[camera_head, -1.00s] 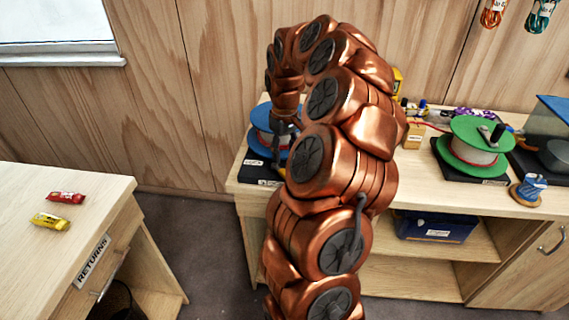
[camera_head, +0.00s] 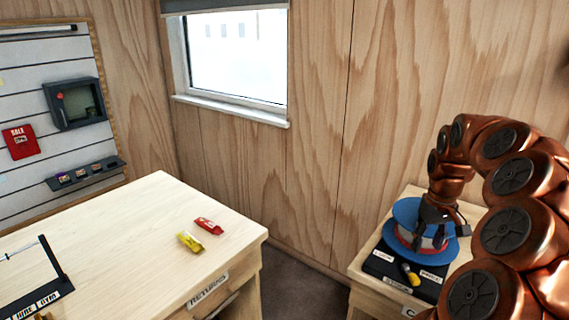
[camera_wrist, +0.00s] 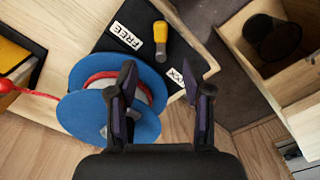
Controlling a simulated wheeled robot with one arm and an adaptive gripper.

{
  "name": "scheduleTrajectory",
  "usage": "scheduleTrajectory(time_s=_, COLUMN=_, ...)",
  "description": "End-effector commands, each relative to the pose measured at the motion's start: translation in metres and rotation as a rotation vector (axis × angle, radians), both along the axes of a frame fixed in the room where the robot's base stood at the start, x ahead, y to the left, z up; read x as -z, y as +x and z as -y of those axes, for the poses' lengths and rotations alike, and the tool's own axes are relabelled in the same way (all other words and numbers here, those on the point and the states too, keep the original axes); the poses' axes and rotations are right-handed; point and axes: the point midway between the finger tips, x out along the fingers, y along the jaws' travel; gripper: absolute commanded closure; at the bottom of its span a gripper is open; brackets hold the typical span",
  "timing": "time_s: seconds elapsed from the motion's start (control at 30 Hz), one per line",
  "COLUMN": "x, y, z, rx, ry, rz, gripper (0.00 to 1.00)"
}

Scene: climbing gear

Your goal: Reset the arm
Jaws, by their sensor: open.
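My copper arm rises at the right of the head view and curves over to my gripper (camera_head: 432,240), which points down in front of the blue spool. In the wrist view my gripper (camera_wrist: 163,90) has its two dark fingers apart with nothing between them. The blue spool (camera_wrist: 82,75) with red cord lies beside and partly behind the left finger; it also shows in the head view (camera_head: 405,215). Whether a finger touches the spool I cannot tell.
The spool stands on a black base (camera_head: 385,268) with labels and a yellow-tipped handle (camera_wrist: 160,35). A returns desk (camera_head: 130,235) at left holds a red packet (camera_head: 208,226) and a yellow packet (camera_head: 190,241). A dark bin (camera_wrist: 272,37) shows in the wrist view. Bare floor lies between desk and bench.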

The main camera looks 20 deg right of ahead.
Motion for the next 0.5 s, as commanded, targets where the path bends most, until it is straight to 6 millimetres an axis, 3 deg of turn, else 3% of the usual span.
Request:
scheduleTrajectory(time_s=0.17, x=-0.005, y=0.003, z=-0.019, rx=-0.027, ry=0.003, rz=0.004, gripper=0.50)
scheduleTrajectory(time_s=0.33, x=-0.021, y=0.006, z=-0.084, rx=-0.113, ry=0.016, rz=0.010, gripper=0.50)
scheduleTrajectory(time_s=0.5, x=-0.032, y=-0.011, z=-0.159, rx=-0.195, ry=0.026, rz=-0.001, gripper=0.50)
